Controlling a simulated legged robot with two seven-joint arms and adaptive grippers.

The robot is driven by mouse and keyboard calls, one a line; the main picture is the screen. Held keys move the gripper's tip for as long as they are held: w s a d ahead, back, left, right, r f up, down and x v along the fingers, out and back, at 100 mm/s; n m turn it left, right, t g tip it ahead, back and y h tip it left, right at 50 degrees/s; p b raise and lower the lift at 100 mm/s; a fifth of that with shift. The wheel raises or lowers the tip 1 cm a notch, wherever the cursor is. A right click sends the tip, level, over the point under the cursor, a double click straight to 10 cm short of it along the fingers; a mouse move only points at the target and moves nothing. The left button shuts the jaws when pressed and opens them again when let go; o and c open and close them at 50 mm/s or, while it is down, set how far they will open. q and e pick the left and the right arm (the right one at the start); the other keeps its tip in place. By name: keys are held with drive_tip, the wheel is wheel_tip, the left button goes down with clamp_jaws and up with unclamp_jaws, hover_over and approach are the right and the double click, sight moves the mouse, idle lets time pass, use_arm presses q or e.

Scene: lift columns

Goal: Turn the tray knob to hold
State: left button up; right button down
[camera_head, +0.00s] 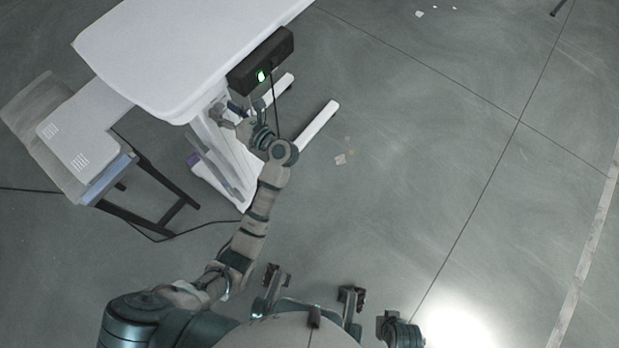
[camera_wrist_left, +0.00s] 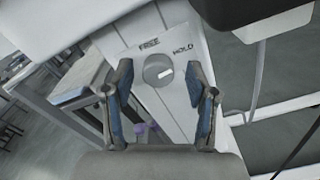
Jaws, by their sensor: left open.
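The tray knob (camera_wrist_left: 158,70) is a round grey dial on a white column panel in the left wrist view. A pale mark shows on the right part of its face. The word FREE (camera_wrist_left: 148,43) is printed above it and HOLD (camera_wrist_left: 183,50) to its upper right. My left gripper (camera_wrist_left: 159,82) is open, one blue-padded finger on each side of the knob with visible gaps. In the head view my left gripper (camera_head: 233,113) is at the column under the white tabletop (camera_head: 180,50); the knob is hidden there.
A black box (camera_head: 260,60) with a green light hangs at the table edge above my left gripper, with a cable hanging down. White table feet (camera_head: 318,127) reach right. A chair-like stand (camera_head: 75,150) is on the left. Open floor (camera_head: 430,150) lies to the right.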

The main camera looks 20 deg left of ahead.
wheel_tip(320, 180, down, 4)
drive_tip(key=s+f+g+b, duration=0.1)
drive_tip(key=s+b, duration=0.1)
drive_tip(key=b, duration=0.1)
use_arm(q)
drive_tip(key=s+d+r+m+t+p, duration=0.2)
drive_tip(key=d+m+t+p, duration=0.25)
drive_tip(key=d, duration=0.45)
drive_tip(key=s+d+r+m+t+p, duration=0.1)
drive_tip(key=s+d+m+t+p, duration=0.15)
drive_tip(key=d+p, duration=0.45)
drive_tip(key=s+d+f+m+t+h+p, duration=0.1)
drive_tip(key=s+d+f+m+h+p, duration=0.1)
drive_tip(key=f+m+h, duration=0.6)
drive_tip(key=s+d+f+m+t+h+p, duration=0.1)
drive_tip(key=d+f+m+h+p, duration=0.4)
drive_tip(key=f+m, duration=0.7)
drive_tip(key=s+d+m+h, duration=0.1)
drive_tip(key=d+m+h, duration=0.1)
drive_tip(key=m+h, duration=0.2)
drive_tip(key=shift+s+f+m+t+p, duration=0.3)
drive_tip(key=shift+s+f+m+t, duration=0.1)
drive_tip(key=shift+m, duration=0.9)
use_arm(e)
drive_tip(key=w+r+t, duration=0.1)
drive_tip(key=w+r, duration=0.2)
drive_tip(key=r, duration=0.8)
drive_tip(key=w+r+t, duration=0.2)
drive_tip(key=w+r, duration=0.2)
drive_tip(key=r, duration=0.8)
